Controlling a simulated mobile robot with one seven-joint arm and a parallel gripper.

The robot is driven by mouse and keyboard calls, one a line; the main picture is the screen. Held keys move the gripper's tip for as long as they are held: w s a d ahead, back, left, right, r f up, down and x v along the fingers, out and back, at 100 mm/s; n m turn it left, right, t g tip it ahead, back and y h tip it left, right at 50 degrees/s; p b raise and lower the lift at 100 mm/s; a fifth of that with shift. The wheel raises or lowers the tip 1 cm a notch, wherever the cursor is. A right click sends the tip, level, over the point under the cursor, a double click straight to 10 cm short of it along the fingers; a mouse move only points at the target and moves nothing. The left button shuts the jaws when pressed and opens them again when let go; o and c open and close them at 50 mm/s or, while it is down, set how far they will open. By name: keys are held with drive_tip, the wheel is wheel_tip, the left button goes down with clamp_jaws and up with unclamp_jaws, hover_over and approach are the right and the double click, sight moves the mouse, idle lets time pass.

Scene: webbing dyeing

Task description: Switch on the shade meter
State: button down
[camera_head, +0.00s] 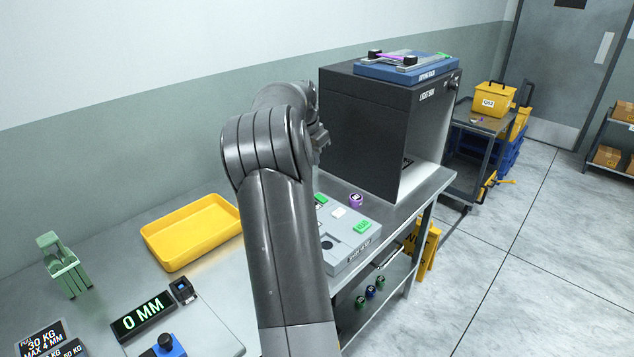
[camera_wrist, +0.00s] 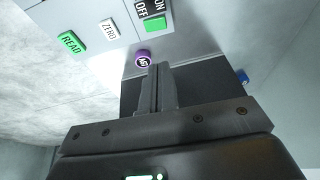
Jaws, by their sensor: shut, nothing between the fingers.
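The shade meter is a grey box on the metal bench, partly behind my arm in the head view (camera_head: 345,262); part of its top shows in the wrist view (camera_wrist: 92,12). Its face carries a green READ button (camera_wrist: 72,42), a white ZERO button (camera_wrist: 109,29) and a black ON/OFF label beside a green switch (camera_wrist: 157,22). The switch also shows beside my arm in the head view (camera_head: 320,198). My gripper (camera_wrist: 157,70) is shut and empty, its fingertips below the switch in the wrist picture. Whether they touch anything is unclear.
A purple round piece (camera_head: 356,200) sits beside the meter, close to my fingertips in the wrist view. A black light box (camera_head: 370,135) stands behind, with a blue rack on top.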

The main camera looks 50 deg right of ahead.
approach(319, 196)
drive_tip(key=x, duration=0.5)
drive_tip(key=shift+d+f, duration=0.1)
drive_tip(key=shift+d, duration=0.25)
drive_tip(key=shift+w+f, duration=0.1)
drive_tip(key=shift+f, duration=0.5)
drive_tip(key=shift+w+f+g, duration=0.15)
drive_tip(key=shift+f+g, duration=0.15)
drive_tip(key=shift+s+r, duration=0.15)
drive_tip(key=shift+s, duration=0.7)
drive_tip(key=shift+r, duration=0.45)
drive_tip(key=s+d+v, duration=0.1)
drive_tip(key=v, duration=1.2)
